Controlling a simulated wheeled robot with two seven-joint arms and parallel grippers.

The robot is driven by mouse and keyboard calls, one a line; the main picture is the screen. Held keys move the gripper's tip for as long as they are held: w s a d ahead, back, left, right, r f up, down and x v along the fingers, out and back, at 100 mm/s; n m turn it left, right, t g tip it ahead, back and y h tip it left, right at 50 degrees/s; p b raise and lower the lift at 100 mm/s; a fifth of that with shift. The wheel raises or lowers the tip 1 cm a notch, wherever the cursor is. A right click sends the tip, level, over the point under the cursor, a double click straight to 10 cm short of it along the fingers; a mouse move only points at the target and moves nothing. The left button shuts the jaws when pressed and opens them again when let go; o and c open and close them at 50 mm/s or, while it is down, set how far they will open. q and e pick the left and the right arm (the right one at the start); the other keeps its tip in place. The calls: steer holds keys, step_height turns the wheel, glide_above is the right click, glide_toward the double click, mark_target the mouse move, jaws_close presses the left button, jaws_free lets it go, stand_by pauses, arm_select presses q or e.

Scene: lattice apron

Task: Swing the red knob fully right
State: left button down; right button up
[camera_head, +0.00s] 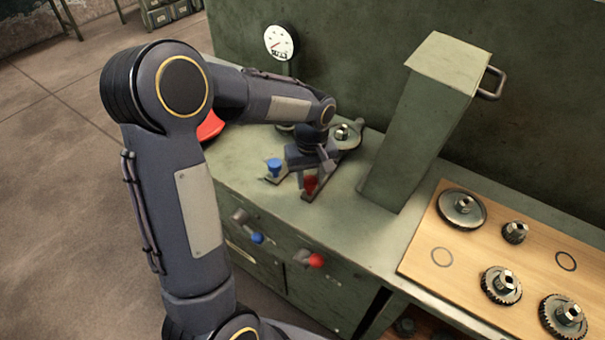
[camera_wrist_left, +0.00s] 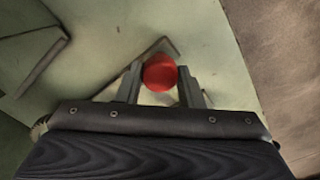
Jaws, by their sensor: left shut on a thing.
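The red knob (camera_head: 310,184) stands on a dark flat lever on top of the green cabinet. In the left wrist view the round red knob (camera_wrist_left: 160,72) sits between the two fingers. My left gripper (camera_head: 312,174) reaches down over it from above and is shut on it, hiding part of the knob and its lever. My right gripper is in neither view.
A blue knob (camera_head: 274,165) stands just left of the gripper. A red-tipped handle (camera_head: 316,260) and a blue-tipped one (camera_head: 257,238) stick out of the cabinet front. A tall green box (camera_head: 418,135) rises to the right, beside a wooden board (camera_head: 418,262) with gears.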

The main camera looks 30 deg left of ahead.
arm_select(q)
steer(key=shift+n, duration=0.8)
steer(key=d, duration=0.4)
steer(key=shift+w+d, duration=0.2)
steer(key=shift+d, duration=0.1)
steer(key=c, duration=1)
jaws_free()
steer(key=shift+o, duration=0.2)
step_height(320, 180, up, 8)
steer(key=shift+f, duration=0.1)
